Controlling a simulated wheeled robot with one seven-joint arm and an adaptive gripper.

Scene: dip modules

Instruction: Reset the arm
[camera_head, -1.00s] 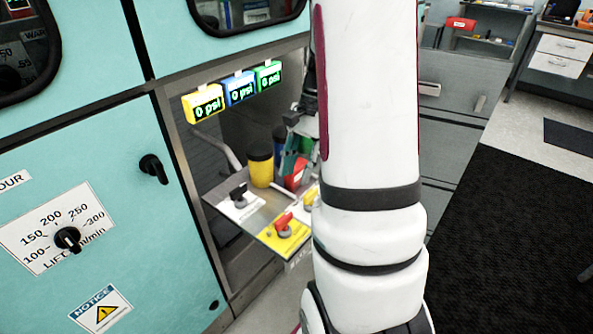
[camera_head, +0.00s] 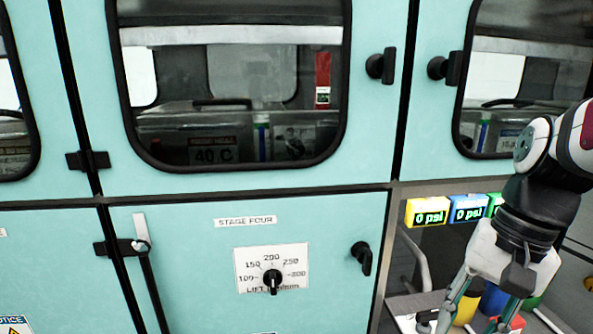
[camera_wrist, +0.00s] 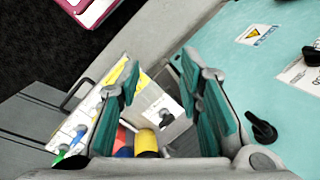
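My arm (camera_head: 545,190) reaches in from the right edge of the head view, bent with the gripper hanging down. My gripper (camera_head: 478,322) points downward in front of the recessed bay; its fingertips are near the lower frame edge. In the wrist view my gripper (camera_wrist: 163,80) has its two teal-padded fingers apart, with nothing held between them. Below and beyond the fingers lie a yellow cylinder (camera_wrist: 146,141) and a panel (camera_wrist: 160,103) with a black knob. How far the fingers are from these is hard to tell.
The teal cabinet (camera_head: 200,245) has a windowed door, black handles (camera_head: 382,66) and a stage four dial (camera_head: 272,280). Yellow and blue 0 psi displays (camera_head: 428,212) sit beside my arm. In the wrist view a dark mat (camera_wrist: 40,45) lies on the floor at upper left.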

